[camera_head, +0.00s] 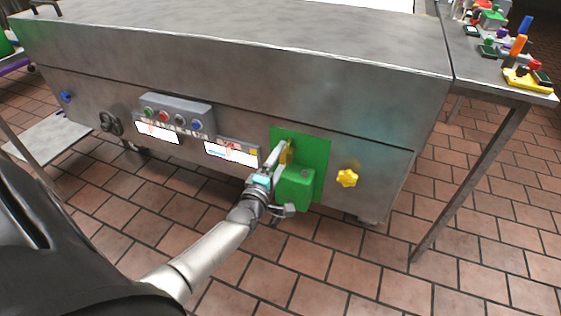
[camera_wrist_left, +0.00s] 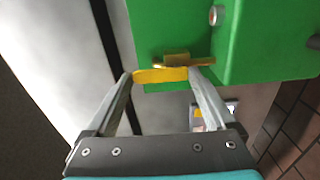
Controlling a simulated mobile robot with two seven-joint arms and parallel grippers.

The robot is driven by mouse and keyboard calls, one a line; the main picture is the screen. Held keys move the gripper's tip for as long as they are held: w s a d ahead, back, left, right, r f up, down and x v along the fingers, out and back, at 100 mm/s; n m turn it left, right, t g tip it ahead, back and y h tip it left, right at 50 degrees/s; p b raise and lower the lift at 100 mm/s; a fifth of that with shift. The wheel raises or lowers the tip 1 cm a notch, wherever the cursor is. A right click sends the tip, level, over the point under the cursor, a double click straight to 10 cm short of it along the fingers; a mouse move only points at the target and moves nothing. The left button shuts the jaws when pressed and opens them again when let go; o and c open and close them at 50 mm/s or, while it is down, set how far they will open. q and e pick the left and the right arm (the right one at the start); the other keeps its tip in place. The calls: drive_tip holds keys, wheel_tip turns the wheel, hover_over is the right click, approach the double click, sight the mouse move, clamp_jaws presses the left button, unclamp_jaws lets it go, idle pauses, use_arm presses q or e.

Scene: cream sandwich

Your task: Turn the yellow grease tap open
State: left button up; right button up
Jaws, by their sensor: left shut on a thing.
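The yellow grease tap (camera_wrist_left: 160,75) has a flat handle on the front of a green box unit (camera_head: 296,188). In the head view the tap (camera_head: 289,151) shows only in part behind my left gripper. My left gripper (camera_head: 279,156) reaches it from the front left. In the left wrist view the two fingers of the left gripper (camera_wrist_left: 162,77) are shut on the yellow handle, one at each end. The handle lies nearly level across that picture. My right gripper is in neither view.
The green unit sits on a green plate (camera_head: 316,153) on the steel machine's front (camera_head: 372,152). A yellow star knob (camera_head: 347,178) is to its right. A button box (camera_head: 177,111) is to its left. A side table (camera_head: 482,70) holds several coloured parts.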

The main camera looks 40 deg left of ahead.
use_arm(q)
drive_tip(key=shift+n, duration=0.3)
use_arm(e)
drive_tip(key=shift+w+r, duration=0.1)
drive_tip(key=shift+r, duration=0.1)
use_arm(q)
drive_tip(key=o, duration=1.1)
drive_tip(key=shift+s, duration=0.15)
drive_tip(key=shift+s, duration=0.25)
drive_tip(key=p+v, duration=0.4)
drive_tip(key=v, duration=1)
drive_tip(key=shift+s, duration=0.25)
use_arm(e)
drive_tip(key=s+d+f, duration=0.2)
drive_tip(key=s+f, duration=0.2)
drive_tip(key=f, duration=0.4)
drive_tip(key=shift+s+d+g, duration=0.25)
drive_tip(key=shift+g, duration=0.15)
use_arm(q)
drive_tip(key=shift+f, duration=0.1)
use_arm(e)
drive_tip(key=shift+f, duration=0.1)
